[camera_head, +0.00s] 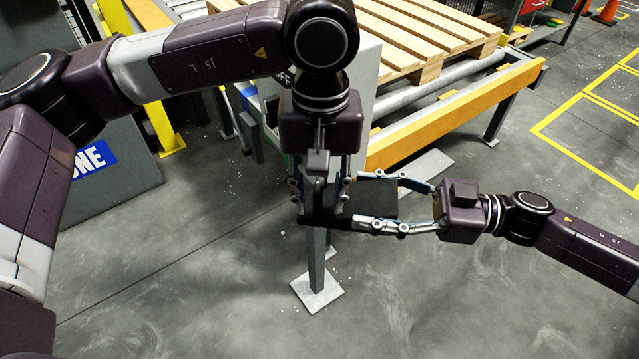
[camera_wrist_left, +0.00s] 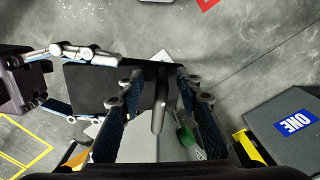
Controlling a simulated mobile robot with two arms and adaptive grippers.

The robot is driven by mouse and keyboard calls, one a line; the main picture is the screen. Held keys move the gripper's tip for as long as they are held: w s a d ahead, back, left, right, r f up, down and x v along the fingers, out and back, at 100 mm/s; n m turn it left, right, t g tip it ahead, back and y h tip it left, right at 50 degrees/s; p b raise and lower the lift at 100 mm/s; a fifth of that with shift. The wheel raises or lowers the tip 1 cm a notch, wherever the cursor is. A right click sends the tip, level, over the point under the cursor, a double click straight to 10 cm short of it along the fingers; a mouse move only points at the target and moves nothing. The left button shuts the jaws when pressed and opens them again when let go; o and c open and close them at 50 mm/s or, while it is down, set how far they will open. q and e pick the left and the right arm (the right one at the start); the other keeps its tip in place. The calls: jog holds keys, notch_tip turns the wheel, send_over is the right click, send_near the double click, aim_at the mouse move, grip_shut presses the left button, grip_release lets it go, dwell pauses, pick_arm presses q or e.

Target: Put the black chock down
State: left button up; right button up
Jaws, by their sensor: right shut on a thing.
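The black chock (camera_head: 376,201) is a flat, dark block held in the air in front of a grey post. My right gripper (camera_head: 358,200) comes in from the right, with its fingers shut on opposite edges of the chock. My left gripper (camera_head: 320,210) points down over the chock's left end, its fingers spread apart and open. In the left wrist view the chock (camera_wrist_left: 92,88) reaches from the right gripper's fingers to beneath the left fingertips (camera_wrist_left: 155,78). Whether the left fingers touch it I cannot tell. Part of the chock is hidden behind the left fingers.
A grey post with a square foot plate (camera_head: 317,290) stands just below the grippers. A roller conveyor with an orange side rail (camera_head: 450,118) carries a wooden pallet (camera_head: 425,40) behind. A dark panel with a blue sign (camera_head: 94,158) stands left. The front floor is clear.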

jog(key=shift+r, duration=0.1)
pick_arm(q)
grip_shut()
jog(key=shift+r, duration=0.1)
pick_arm(e)
jog(key=o, duration=1.6)
jog(key=shift+c, duration=0.2)
jog(key=shift+o, duration=0.2)
jog(key=shift+d, duration=0.1)
